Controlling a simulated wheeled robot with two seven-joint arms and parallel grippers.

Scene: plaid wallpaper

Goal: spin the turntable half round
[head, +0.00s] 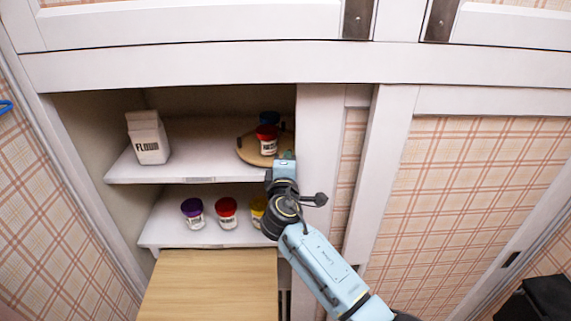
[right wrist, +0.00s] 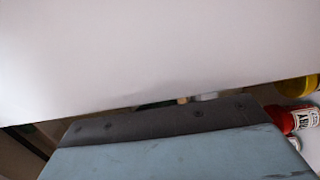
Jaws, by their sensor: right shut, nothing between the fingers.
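The turntable (head: 246,153) is a round wooden disc at the right end of the upper cupboard shelf. A red-lidded jar (head: 267,140) stands on it, with a blue-lidded jar (head: 269,117) behind. My right gripper (head: 286,157) is shut and empty at the disc's front right edge, and it hides part of that edge. I cannot tell whether it touches the disc. In the right wrist view my gripper's body fills the bottom, a white surface fills the top, and the turntable does not show clearly. My left gripper is not in view.
A flour carton (head: 148,137) stands at the left of the upper shelf (head: 195,160). Purple (head: 192,212), red (head: 226,212) and yellow (head: 259,209) jars stand on the lower shelf. A white cupboard post (head: 318,130) is close to my right gripper. The upper shelf's middle is clear.

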